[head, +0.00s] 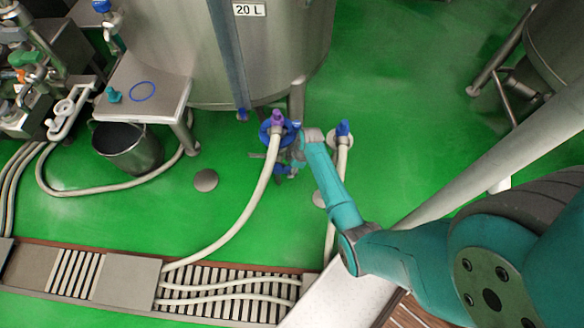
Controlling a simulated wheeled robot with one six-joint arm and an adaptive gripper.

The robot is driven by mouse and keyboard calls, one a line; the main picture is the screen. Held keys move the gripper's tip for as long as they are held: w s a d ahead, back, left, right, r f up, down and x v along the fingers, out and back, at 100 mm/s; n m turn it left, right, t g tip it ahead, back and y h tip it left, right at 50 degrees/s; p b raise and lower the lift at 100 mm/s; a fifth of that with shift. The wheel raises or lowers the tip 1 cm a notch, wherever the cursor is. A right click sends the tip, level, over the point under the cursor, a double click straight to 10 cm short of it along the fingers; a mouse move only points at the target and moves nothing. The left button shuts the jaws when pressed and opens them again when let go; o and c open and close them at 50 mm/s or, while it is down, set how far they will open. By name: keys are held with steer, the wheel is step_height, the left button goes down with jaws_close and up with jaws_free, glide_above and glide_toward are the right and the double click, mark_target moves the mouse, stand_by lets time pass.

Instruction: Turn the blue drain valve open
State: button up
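A blue ring-shaped valve handle (266,134) shows below the steel tank (170,50), which is marked 20 L. A purple fitting (278,118) on the end of a cream hose (255,200) covers part of the ring. My gripper (287,160) is at the end of my teal arm, just right of and below the ring. It is small and partly hidden by the hose and my wrist. I cannot tell whether its fingers touch the valve or are open. More small blue parts show by the gripper.
A second hose with a blue end (343,129) stands just right of my wrist. A floor drain grating (225,306) with hoses runs along the front. Green floor is open at upper right.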

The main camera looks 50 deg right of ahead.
steer(key=shift+r, duration=0.1)
steer(key=v, duration=1.1)
steer(key=shift+r, duration=0.4)
steer(key=shift+s, duration=0.1)
steer(key=s+a+f+m+t+h, duration=0.2)
steer(key=s+a+f, duration=0.2)
steer(key=s+a, duration=0.4)
steer(key=s+a+r+m+t+h, duration=0.1)
steer(key=s+a+r+m+t, duration=0.2)
steer(key=s+a, duration=0.45)
steer(key=s+a+r+m+t, duration=0.1)
steer(key=s+a+r+t, duration=0.1)
steer(key=s+r, duration=0.3)
steer(key=s+a+r+t, duration=0.3)
steer(key=s+r, duration=0.1)
steer(key=r, duration=0.9)
steer(key=s+a+r+m+t+y, duration=0.1)
steer(key=s+r, duration=0.4)
steer(key=r, duration=0.5)
steer(key=shift+s+a+m+t, duration=0.3)
steer(key=shift+a+t, duration=0.5)
